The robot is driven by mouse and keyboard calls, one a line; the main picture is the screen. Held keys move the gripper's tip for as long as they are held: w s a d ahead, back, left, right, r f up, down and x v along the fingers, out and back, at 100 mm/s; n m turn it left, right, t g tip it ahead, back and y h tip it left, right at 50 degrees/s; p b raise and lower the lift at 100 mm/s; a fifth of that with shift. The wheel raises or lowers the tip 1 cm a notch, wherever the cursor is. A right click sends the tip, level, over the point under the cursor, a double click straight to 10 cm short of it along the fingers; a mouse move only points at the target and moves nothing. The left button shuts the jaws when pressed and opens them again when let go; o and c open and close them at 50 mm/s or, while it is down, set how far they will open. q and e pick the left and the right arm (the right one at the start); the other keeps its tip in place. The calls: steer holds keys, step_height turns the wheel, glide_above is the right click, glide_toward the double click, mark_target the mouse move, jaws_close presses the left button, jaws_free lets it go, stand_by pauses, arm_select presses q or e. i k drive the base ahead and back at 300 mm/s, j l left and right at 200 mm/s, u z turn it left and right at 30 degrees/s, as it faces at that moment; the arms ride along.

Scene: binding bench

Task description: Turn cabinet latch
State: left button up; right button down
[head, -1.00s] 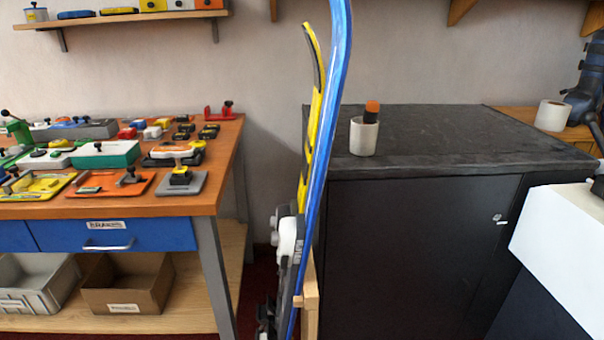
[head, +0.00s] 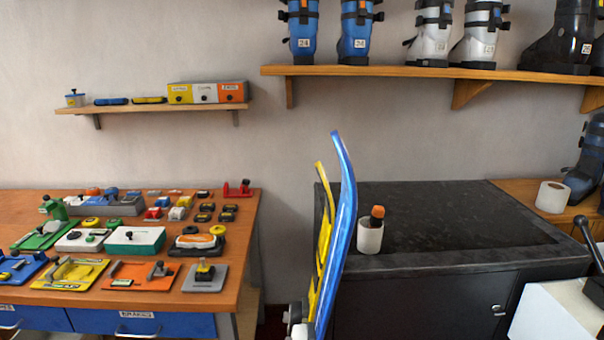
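The black cabinet (head: 420,300) stands at the right of centre in the head view, with only the upper part of its front showing. A small bright metal latch (head: 498,310) sits on the cabinet front near its right side, low in the picture. It is too small for me to tell which way it is turned. The door looks shut. Neither of my grippers is in view.
Blue and yellow skis (head: 343,200) stand upright before the cabinet's left end. A white box (head: 550,312) is at the lower right. A workbench (head: 250,225) with several tools is at left. Boots line a shelf (head: 400,71).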

mark_target(496, 308)
steer(key=z, duration=1.3)
